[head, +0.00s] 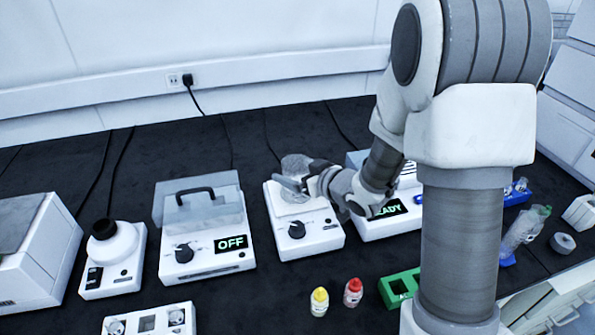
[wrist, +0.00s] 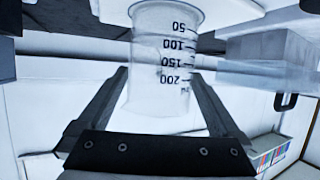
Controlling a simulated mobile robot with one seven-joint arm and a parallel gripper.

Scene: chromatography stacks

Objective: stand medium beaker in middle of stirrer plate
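The clear medium beaker (head: 296,166) is upright at the white stirrer plate (head: 312,241) in the head view, above the rear part of its top. In the wrist view the beaker (wrist: 162,62) appears upside down, its dark graduations facing me. My gripper (wrist: 160,75) has one finger on each side of the glass, with the tips at its walls and no clear gap. It also shows in the head view (head: 298,184), reaching in from the right. The beaker's base is close to the plate's top; whether it touches cannot be told.
An OFF-labelled device with a clear lid (head: 205,225) stands left of the stirrer plate. A READY device (head: 398,222) stands right, partly behind my arm. Yellow-capped (head: 319,302) and red-capped (head: 353,292) bottles and a green block (head: 398,286) are in front.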

